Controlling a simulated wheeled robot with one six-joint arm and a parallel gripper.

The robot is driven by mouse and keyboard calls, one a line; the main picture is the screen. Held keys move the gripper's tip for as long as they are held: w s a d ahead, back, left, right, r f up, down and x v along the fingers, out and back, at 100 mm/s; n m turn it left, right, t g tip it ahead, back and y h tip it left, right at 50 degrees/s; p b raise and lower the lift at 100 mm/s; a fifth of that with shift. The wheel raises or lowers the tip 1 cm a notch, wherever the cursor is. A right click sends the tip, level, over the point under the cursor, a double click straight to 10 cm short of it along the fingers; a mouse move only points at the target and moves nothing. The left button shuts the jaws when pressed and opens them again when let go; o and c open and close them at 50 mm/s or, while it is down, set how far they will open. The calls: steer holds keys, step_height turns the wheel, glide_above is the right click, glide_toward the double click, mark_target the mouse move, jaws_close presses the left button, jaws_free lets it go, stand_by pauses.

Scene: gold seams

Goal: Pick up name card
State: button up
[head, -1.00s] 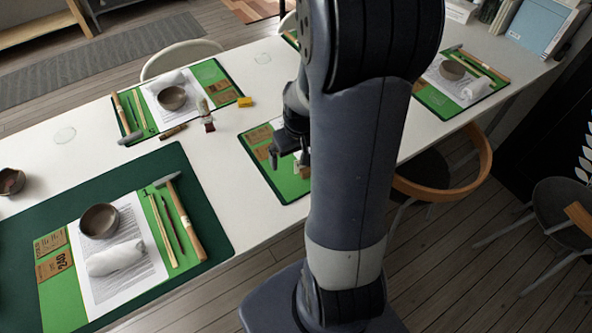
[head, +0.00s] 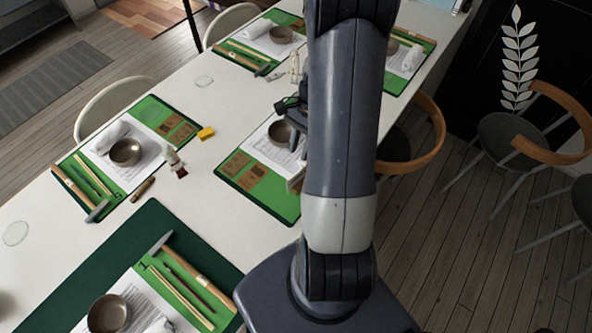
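No single object can be told for sure as the name card. Brown cards lie in pairs on the green mats. One pair (head: 240,167) is on the middle mat (head: 283,206), left of my arm. Another pair (head: 179,128) is on the left mat (head: 155,112). A small tan piece (head: 295,184) shows at the edge of my arm, mostly hidden. My gripper (head: 287,105) is a dark shape above the far part of the middle mat, near a bowl (head: 281,131). My arm hides much of it. Its fingers are too small and covered to read.
A brush (head: 174,160) and a yellow block (head: 206,133) lie on the white table between mats. Bowls, white rolls and wooden tools lie on the mats. A dark green mat (head: 150,222) is at the near left. Chairs (head: 420,135) stand along the right side.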

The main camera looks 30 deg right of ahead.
mark_target(293, 177)
steer(key=x, duration=0.5)
steer(key=p+x, duration=0.1)
steer(key=x, duration=0.3)
steer(key=shift+s+a, duration=0.2)
steer(key=shift+a, duration=0.05)
steer(key=shift+s+a+f, duration=0.1)
steer(key=shift+a+f, duration=0.05)
steer(key=shift+f, duration=0.4)
jaws_close()
